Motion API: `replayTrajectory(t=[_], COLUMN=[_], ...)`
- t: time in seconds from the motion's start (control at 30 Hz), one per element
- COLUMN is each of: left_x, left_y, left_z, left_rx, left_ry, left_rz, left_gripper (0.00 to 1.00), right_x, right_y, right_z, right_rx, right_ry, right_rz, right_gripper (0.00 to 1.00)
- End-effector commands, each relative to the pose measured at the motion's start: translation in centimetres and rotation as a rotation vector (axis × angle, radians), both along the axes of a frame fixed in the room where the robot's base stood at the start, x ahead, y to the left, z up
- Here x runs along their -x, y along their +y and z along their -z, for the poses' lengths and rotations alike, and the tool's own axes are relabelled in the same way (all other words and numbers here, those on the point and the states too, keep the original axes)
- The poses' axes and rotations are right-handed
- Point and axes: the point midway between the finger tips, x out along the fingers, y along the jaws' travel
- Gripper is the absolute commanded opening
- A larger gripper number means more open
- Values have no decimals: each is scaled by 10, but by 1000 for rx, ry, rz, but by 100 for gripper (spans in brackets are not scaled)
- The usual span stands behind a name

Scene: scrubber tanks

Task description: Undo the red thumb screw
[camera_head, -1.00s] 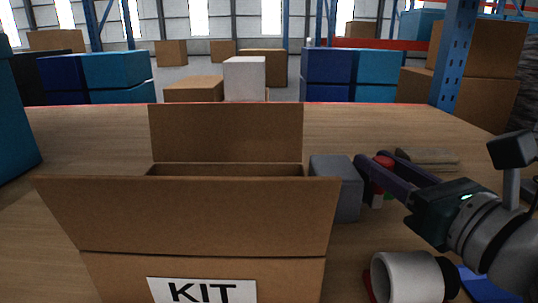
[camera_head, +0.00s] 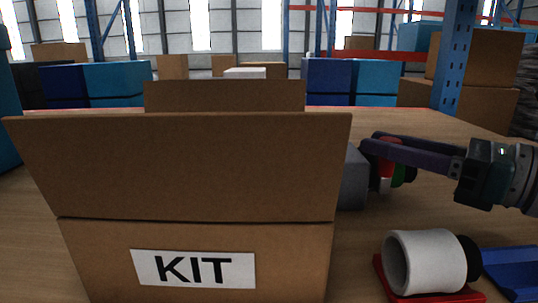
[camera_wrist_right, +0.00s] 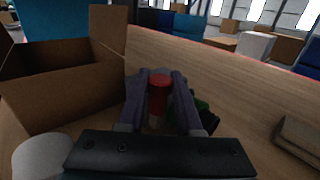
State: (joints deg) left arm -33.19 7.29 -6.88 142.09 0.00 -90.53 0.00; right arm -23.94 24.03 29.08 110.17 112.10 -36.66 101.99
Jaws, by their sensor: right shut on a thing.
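The red thumb screw (camera_head: 388,158) shows as a red cylinder between the two purple-grey fingers of my right gripper (camera_head: 372,143), beside the grey block. In the right wrist view the red piece (camera_wrist_right: 158,92) stands upright above a pale stem, with the fingers of my right gripper (camera_wrist_right: 160,76) closed on it from both sides. Its lower end is partly hidden there. A green and black piece (camera_wrist_right: 205,110) is just right of the fingers. My left gripper is in neither view.
An open cardboard box marked KIT (camera_head: 190,235) fills the left front and partly hides a grey block (camera_head: 353,180). A white roll (camera_head: 425,262) lies on a red base (camera_head: 385,285), beside a blue tray (camera_head: 512,266). A brown piece (camera_wrist_right: 300,138) lies on the table at right.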

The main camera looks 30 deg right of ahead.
Motion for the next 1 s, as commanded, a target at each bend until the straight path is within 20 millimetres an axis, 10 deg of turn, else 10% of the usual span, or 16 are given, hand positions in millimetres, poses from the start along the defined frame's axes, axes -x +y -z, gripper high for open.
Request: replayTrajectory(t=[1.0], left_x=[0], left_y=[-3], left_z=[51], left_rx=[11], left_ry=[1], left_rz=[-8], left_gripper=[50], right_x=[-1], right_y=[0], right_z=[0], right_rx=[1], right_ry=[0], right_rz=[-594], right_gripper=[0])
